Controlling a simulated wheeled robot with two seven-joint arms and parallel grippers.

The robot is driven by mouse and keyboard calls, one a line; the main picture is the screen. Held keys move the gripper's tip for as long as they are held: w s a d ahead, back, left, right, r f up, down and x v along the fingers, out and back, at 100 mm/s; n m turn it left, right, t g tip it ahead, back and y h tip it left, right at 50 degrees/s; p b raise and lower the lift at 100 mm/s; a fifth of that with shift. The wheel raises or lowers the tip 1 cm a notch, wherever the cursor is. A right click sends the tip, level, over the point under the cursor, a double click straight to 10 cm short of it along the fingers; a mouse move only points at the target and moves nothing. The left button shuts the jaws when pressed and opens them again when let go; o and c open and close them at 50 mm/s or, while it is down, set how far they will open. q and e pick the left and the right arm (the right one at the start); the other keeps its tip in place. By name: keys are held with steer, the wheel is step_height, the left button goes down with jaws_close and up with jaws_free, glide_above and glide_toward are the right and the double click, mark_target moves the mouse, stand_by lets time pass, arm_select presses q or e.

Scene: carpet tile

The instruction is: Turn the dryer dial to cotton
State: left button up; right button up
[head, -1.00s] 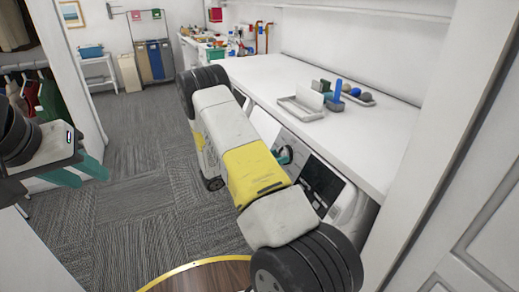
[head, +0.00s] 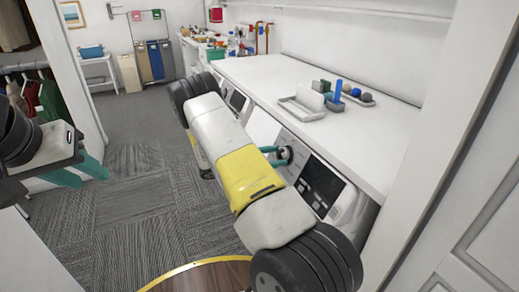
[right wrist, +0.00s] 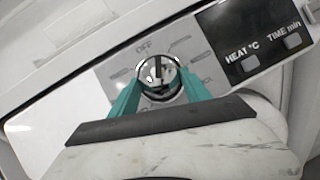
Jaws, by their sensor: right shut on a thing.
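In the head view the dial (head: 287,153) sits on the front of the dryer (head: 345,209), and the right gripper (head: 278,155) shows partly behind my own arm. Which setting the dial points to cannot be told. My left gripper (head: 79,171) is open and empty at the left, far from the dryer.
A dark display panel (right wrist: 250,53) labelled "HEAT °C" and "TIME min" is beside the dial. Above the dryer, a white countertop (head: 385,127) carries a tray (head: 301,112) and small blue and grey items. Hanging clothes are at the left. The carpet floor (head: 135,215) is clear.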

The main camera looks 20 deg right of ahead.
steer(key=shift+w+r+m+g+y, duration=0.2)
steer(key=shift+m+g, duration=0.3)
steer(key=shift+m, duration=0.7)
steer(key=shift+w+f+m+g+y, duration=0.1)
steer(key=shift+m+g+y, duration=0.3)
steer(key=shift+m, duration=0.8)
steer(key=o, duration=1.4)
steer(key=v, duration=0.7)
steer(key=shift+w+a, duration=0.15)
steer(key=shift+a, duration=0.2)
